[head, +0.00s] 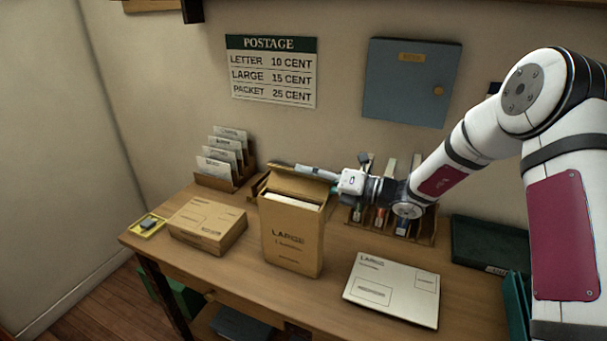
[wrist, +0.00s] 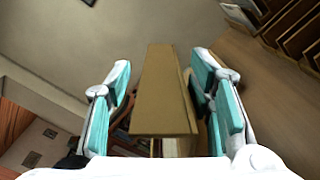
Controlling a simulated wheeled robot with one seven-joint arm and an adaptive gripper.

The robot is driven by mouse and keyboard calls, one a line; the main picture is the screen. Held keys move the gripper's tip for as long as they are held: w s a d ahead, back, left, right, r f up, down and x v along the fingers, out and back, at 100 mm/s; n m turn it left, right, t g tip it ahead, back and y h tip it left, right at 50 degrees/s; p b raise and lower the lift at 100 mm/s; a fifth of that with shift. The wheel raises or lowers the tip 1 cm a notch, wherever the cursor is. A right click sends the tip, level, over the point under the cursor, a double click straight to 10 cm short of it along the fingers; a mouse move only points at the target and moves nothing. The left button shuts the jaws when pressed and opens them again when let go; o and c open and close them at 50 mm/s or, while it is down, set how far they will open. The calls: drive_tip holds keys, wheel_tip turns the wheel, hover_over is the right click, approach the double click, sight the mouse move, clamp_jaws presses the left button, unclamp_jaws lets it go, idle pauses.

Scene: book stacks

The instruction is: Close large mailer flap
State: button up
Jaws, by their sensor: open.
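The large mailer (head: 290,240) is a tall brown box marked LARGE, standing upright on the desk. Its top is open, and white contents (head: 292,199) show just inside. Its flap (head: 287,180) stands raised at the back of the opening. My gripper (head: 316,172) is at the top right back of the mailer, with its fingers level with the flap. In the wrist view the flap (wrist: 165,90) shows as a brown panel between the two open teal-padded fingers. I cannot tell whether either finger touches it.
A flat parcel (head: 207,224) lies left of the mailer, and a white LARGE envelope (head: 392,290) lies to the right. A letter rack (head: 226,160) and an upright sorter (head: 392,215) stand at the back. Bare desk (head: 337,262) shows between the mailer and the envelope.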

drive_tip(key=shift+x, duration=0.8)
drive_tip(key=shift+c, duration=0.5)
drive_tip(key=c, duration=1)
